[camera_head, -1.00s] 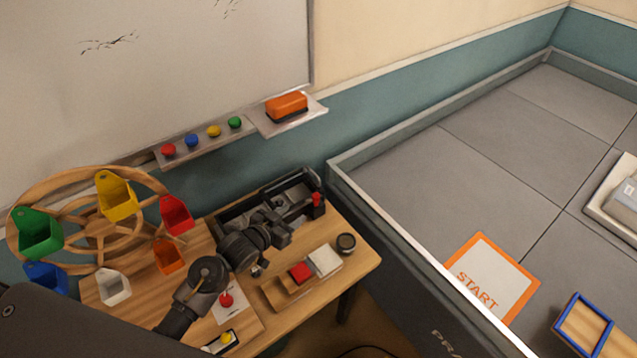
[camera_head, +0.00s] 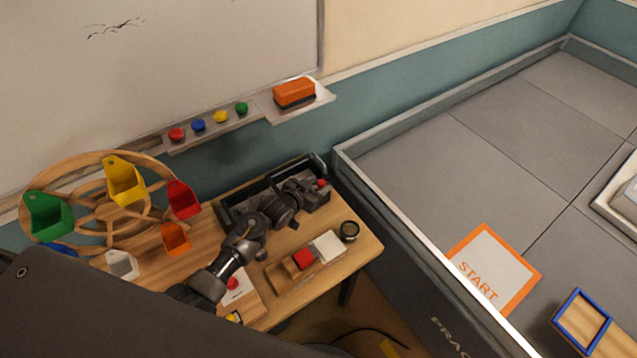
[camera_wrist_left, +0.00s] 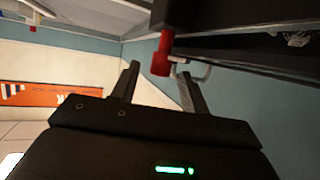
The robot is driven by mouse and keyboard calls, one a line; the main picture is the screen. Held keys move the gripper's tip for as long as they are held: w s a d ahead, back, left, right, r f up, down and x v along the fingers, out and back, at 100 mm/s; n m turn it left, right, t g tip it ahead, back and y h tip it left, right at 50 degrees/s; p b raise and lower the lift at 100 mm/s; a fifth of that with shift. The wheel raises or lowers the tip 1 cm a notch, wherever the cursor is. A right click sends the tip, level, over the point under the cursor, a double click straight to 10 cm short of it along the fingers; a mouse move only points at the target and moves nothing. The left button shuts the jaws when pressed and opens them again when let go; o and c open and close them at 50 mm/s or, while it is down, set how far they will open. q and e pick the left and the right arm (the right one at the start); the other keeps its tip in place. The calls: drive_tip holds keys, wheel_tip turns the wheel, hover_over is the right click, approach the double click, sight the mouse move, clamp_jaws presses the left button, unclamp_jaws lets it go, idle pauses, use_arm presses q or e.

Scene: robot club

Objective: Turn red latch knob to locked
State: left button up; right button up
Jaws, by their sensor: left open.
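The red latch knob (camera_head: 322,183) shows at the right end of the black open-topped case on the wooden table, partly hidden by my gripper. In the left wrist view the red knob (camera_wrist_left: 162,54) hangs from a dark part, and its lower end appears between my fingertips. I cannot tell whether they touch it. My left gripper (camera_head: 312,190) reaches over the case from the lower left, with its fingers at the knob. It also shows in the left wrist view (camera_wrist_left: 159,71), open, with a finger on either side of the knob. My right gripper is not in view.
A wooden wheel (camera_head: 100,212) with coloured bins stands at the left. A wooden tray (camera_head: 290,276) with red and white blocks and a dark round cup (camera_head: 349,231) sit in front of the case. A whiteboard ledge (camera_head: 255,115) is behind. A walled grey floor lies right.

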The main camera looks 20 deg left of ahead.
use_arm(q)
drive_tip(key=shift+w+d+f, duration=0.2)
drive_tip(key=shift+w, duration=0.2)
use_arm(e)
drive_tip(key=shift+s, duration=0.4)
use_arm(q)
drive_tip(key=shift+c, duration=0.2)
clamp_jaws()
drive_tip(key=shift+w+a+m+h+b, duration=0.1)
drive_tip(key=shift+a+m+h+b, duration=0.15)
drive_tip(key=shift+m+h, duration=0.45)
drive_tip(key=shift+w+a+f+m+g+h+b, duration=0.1)
drive_tip(key=shift+m+g+h+b, duration=0.55)
drive_tip(key=shift+m+g+h, duration=0.3)
drive_tip(key=shift+m+h, duration=0.25)
drive_tip(key=shift+h, duration=0.1)
drive_tip(key=shift+m+g+b, duration=0.3)
drive_tip(key=shift+g, duration=0.15)
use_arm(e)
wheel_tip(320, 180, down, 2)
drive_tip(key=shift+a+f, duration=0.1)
